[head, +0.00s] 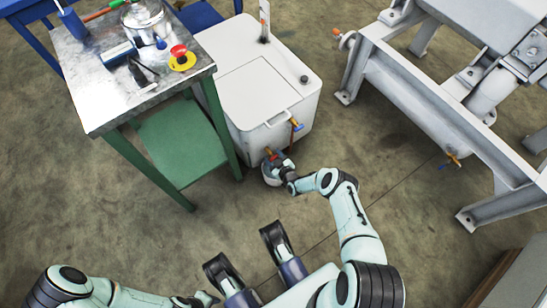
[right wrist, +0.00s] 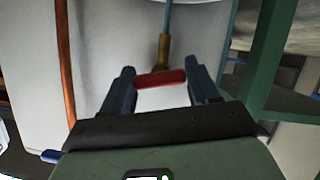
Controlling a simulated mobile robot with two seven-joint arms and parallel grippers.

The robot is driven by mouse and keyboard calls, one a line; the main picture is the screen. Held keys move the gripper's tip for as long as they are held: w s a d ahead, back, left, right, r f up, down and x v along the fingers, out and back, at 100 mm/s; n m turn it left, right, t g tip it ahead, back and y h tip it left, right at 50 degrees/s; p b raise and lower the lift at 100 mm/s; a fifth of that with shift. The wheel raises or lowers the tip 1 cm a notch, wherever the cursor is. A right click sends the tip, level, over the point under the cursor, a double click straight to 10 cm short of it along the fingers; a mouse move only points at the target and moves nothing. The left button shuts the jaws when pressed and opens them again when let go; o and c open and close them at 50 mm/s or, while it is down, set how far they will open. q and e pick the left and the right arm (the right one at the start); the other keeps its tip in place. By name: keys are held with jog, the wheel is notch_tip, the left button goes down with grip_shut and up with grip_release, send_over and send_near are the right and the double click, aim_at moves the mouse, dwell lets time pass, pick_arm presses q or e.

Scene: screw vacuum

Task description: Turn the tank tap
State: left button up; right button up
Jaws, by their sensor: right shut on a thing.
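The white tank (head: 255,85) stands on the floor in the middle of the head view. Its tap is low on the front, and its red handle (right wrist: 160,78) lies crosswise on a brass stem in the right wrist view. My right gripper (right wrist: 161,84) is at the tap with a finger at each end of the red handle, shut on it. In the head view my right gripper (head: 279,166) partly covers the tap. My left gripper (head: 203,299) is at the bottom edge, away from the tank; its fingers are not clear.
A green-legged metal-topped table (head: 110,110) with tools stands close to the tank's left. A second brass fitting (head: 296,125) is on the tank. A grey machine frame (head: 430,100) stands right. Floor between is open.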

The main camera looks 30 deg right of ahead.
jog(key=shift+d+m+y, duration=0.1)
jog(key=shift+m+y, duration=0.6)
jog(key=shift+m, duration=0.3)
jog(key=o, duration=1)
jog(key=shift+c, duration=0.2)
pick_arm(q)
jog(key=w+d+r+t+p, duration=0.1)
jog(key=w+r+t+p, duration=0.3)
jog(key=w+r, duration=0.5)
jog(key=shift+w+d+m+p, duration=0.4)
jog(key=shift+w+p, duration=0.75)
jog(key=shift+w, duration=0.5)
pick_arm(e)
jog(key=v, duration=1.3)
jog(key=shift+s+r, duration=0.2)
pick_arm(q)
jog(key=shift+f, duration=0.1)
